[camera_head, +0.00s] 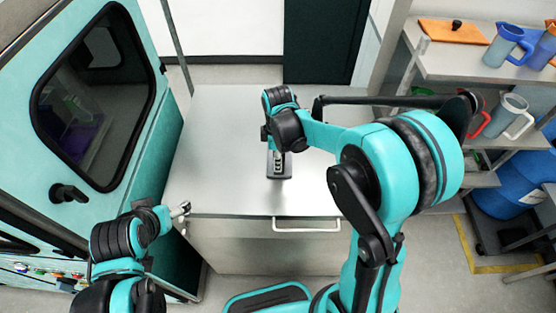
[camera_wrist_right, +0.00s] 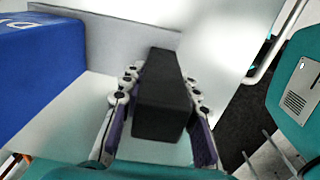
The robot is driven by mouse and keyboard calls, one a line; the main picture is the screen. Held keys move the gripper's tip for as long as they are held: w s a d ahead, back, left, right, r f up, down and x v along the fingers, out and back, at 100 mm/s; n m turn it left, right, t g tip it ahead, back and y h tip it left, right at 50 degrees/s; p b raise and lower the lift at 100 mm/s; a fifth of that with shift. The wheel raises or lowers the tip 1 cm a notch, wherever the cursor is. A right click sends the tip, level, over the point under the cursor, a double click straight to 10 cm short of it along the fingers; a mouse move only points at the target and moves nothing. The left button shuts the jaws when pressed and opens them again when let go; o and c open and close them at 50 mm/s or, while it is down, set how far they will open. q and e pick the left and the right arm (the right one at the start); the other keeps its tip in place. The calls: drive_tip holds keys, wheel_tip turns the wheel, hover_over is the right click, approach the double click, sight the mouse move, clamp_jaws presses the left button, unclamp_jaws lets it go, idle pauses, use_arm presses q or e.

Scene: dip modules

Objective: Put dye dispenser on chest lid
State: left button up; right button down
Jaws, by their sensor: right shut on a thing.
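The chest lid (camera_head: 225,130) is a flat, pale grey top in the middle of the head view, with a bar handle at its front edge. My right gripper (camera_head: 279,162) is over the lid, shut on a dark, oblong block that I take to be the dye dispenser (camera_head: 279,173). In the right wrist view the black block (camera_wrist_right: 160,100) sits between both fingers of the gripper (camera_wrist_right: 162,98). I cannot tell whether it touches the lid. My left gripper (camera_head: 181,209) is beside the chest's front left corner, too small to tell its opening.
A teal cabinet (camera_head: 140,165) with a dark window stands close on the left. Shelves (camera_head: 455,65) with jugs and a blue barrel (camera_head: 510,185) are at the right. A blue thing with white lettering (camera_wrist_right: 38,70) is at the wrist view's left. The lid's left part is clear.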

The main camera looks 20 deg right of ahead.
drive_tip(key=c, duration=1.1)
unclamp_jaws()
drive_tip(key=shift+c, duration=0.2)
wheel_tip(320, 180, up, 12)
drive_tip(key=shift+s+f+p, duration=0.1)
drive_tip(key=shift+f+p, duration=0.1)
drive_tip(key=shift+p, duration=0.9)
drive_tip(key=shift+s+r, duration=0.15)
drive_tip(key=shift+r, duration=0.15)
drive_tip(key=s+d+m+t, duration=0.3)
drive_tip(key=s+m+t, duration=0.4)
drive_tip(key=s+m, duration=0.6)
drive_tip(key=shift+s+d+m, duration=0.35)
drive_tip(key=shift+s+m, duration=0.05)
drive_tip(key=shift+m, duration=0.5)
